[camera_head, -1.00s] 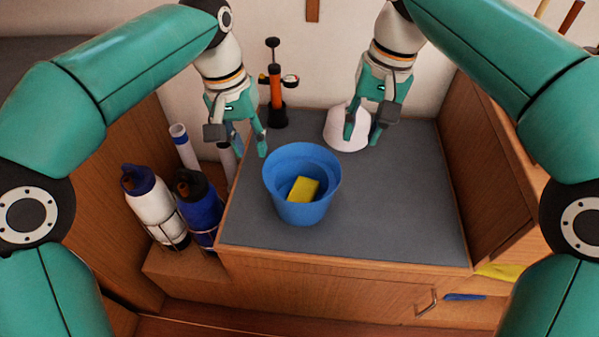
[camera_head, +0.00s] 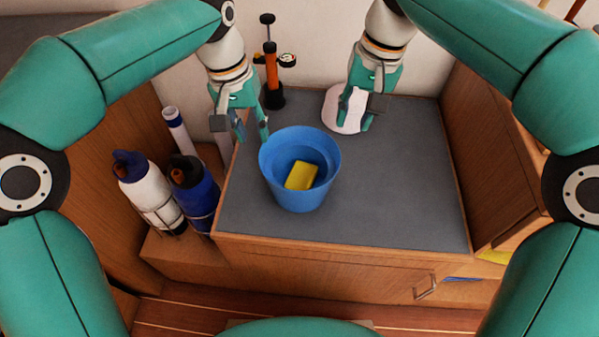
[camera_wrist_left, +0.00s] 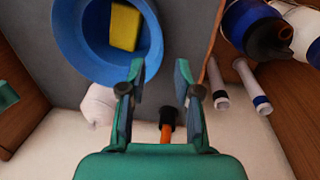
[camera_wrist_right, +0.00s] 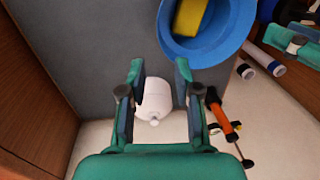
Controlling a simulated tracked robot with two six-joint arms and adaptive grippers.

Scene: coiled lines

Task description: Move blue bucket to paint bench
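The blue bucket (camera_head: 296,192) stands upright on the grey-topped bench, with a yellow sponge (camera_head: 301,176) inside. My left gripper (camera_head: 254,142) is open and empty just left of and behind the bucket's rim. In the left wrist view the bucket (camera_wrist_left: 75,50) lies beyond the open fingers (camera_wrist_left: 157,78), apart from them. My right gripper (camera_head: 354,124) is at the back of the bench, over a white rounded object (camera_head: 333,112). In the right wrist view its fingers (camera_wrist_right: 160,78) are open, with the white object (camera_wrist_right: 154,98) between or below them. I cannot tell which bench is the paint bench.
An orange and black pump (camera_head: 272,75) stands behind the bucket. White and blue bottles (camera_head: 150,196) stand in a rack at left, with rolled tubes (camera_head: 178,130) behind them. A wooden cabinet wall (camera_head: 495,160) bounds the right. The bench top (camera_head: 400,190) is clear right of the bucket.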

